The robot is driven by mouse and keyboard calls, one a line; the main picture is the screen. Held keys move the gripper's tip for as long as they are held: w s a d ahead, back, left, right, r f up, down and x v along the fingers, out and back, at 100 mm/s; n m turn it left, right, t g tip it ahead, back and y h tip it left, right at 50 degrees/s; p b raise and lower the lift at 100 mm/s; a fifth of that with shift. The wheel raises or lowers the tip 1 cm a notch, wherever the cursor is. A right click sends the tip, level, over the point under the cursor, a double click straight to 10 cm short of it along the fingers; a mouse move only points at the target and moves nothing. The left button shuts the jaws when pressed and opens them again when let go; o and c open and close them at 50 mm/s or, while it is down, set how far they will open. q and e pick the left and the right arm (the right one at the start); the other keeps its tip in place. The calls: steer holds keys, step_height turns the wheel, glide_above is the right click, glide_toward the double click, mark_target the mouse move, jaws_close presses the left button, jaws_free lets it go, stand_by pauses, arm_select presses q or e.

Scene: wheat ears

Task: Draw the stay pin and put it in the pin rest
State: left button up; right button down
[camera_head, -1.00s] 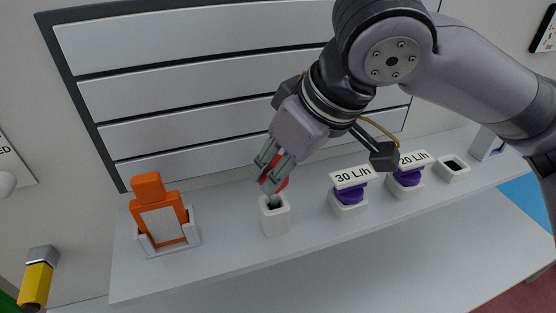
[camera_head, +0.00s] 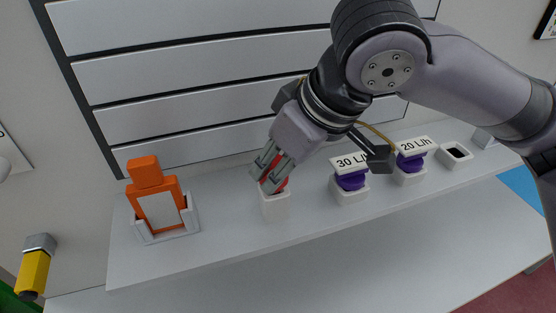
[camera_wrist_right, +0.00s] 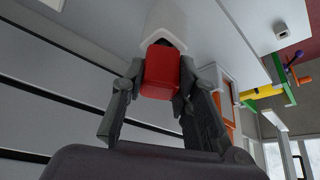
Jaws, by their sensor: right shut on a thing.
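The stay pin shows as a red block-shaped head (camera_wrist_right: 160,75) between the fingers in the right wrist view; its red also shows in the head view (camera_head: 281,187). My right gripper (camera_head: 270,177) is shut on this red head, right over the white block-shaped pin rest (camera_head: 275,208). The pin's lower part is hidden in the pin rest's mouth; I cannot tell whether it is fully seated. In the wrist view the white pin rest (camera_wrist_right: 168,20) is directly beyond the red head. My left gripper is not in view.
An orange piece (camera_head: 158,205) stands in a grey holder to the left. Purple knobs labelled 30 L/h (camera_head: 351,181) and 20 L/h (camera_head: 411,162) stand to the right, then a white socket (camera_head: 455,155). Slatted panels rise behind the shelf. The shelf front is clear.

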steer(key=shift+f, duration=0.6)
steer(key=c, duration=1.2)
jaws_free()
steer(key=shift+r, duration=0.1)
